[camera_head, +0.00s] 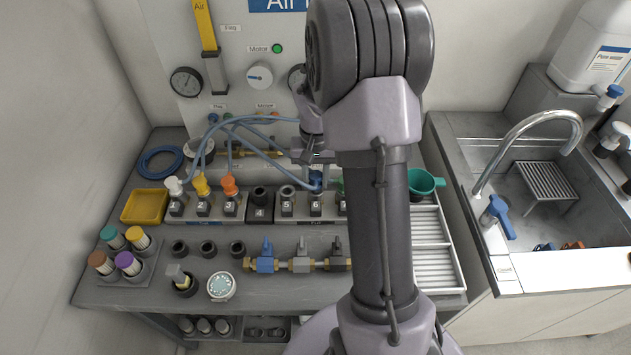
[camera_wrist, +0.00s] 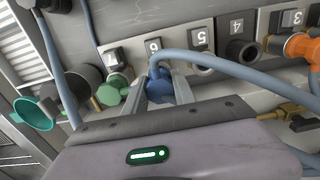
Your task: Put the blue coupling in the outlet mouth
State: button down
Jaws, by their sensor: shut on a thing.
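My gripper (camera_wrist: 160,88) is shut on the blue coupling (camera_wrist: 161,90), one finger on each side of it. In the head view the blue coupling (camera_head: 316,180) shows just above the number 6 outlet block (camera_head: 316,208); my arm covers much of the gripper. A blue-grey hose (camera_wrist: 235,67) runs from the coupling. The mouth of outlet 6 is hidden by the coupling, so I cannot tell whether it sits in the mouth or just above. Outlets 5 (camera_head: 288,191) and 4 (camera_head: 260,194) have bare dark mouths.
White (camera_head: 174,186), yellow (camera_head: 201,184) and orange (camera_head: 229,186) couplings stand in outlets 1 to 3. A green coupling (camera_wrist: 110,92) is close beside my gripper. Hoses (camera_head: 255,140) cross behind. A brass valve manifold (camera_head: 300,264) lies in front; a sink (camera_head: 560,210) is at right.

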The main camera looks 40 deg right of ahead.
aim_at(316, 175)
jog(key=shift+f+b, duration=0.45)
jog(key=c, duration=1)
grip_release()
jog(key=shift+c, duration=0.2)
jog(key=shift+r, duration=0.1)
notch_tip(316, 175, up, 13)
jog(key=p, duration=0.6)
jog(key=s+a+r+n+t, duration=0.1)
jog(key=s+a+r+t, duration=0.25)
jog(key=a+r, duration=0.75)
jog(key=s+a+r+n+t+y, duration=0.2)
jog(key=s+a, duration=1.1)
jog(key=s, duration=0.1)
jog(key=shift+a+r, duration=0.2)
jog(key=shift+a, duration=0.2)
